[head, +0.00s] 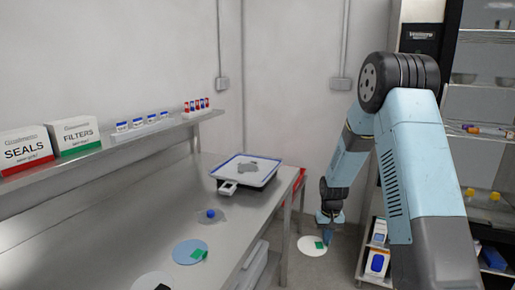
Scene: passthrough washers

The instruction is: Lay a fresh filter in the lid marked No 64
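My gripper (327,236) points down past the right edge of the steel bench. Its bluish fingers are beside a white disc (308,248) with a green tab (319,245). I cannot tell whether they grip it, or how high the disc is. A blue disc (186,249) with a green tab lies on the bench, and a white disc (146,282) with a dark mark shows at the bottom edge. I cannot read No 64 on anything.
A blue-rimmed white tray (232,167) with a grey patch sits at the bench's far end. A blue-topped piece (210,213) is on the bench (125,235). A SEALS box (26,147) and small vials stand on the shelf (120,146). A stocked rack (484,110) is at right.

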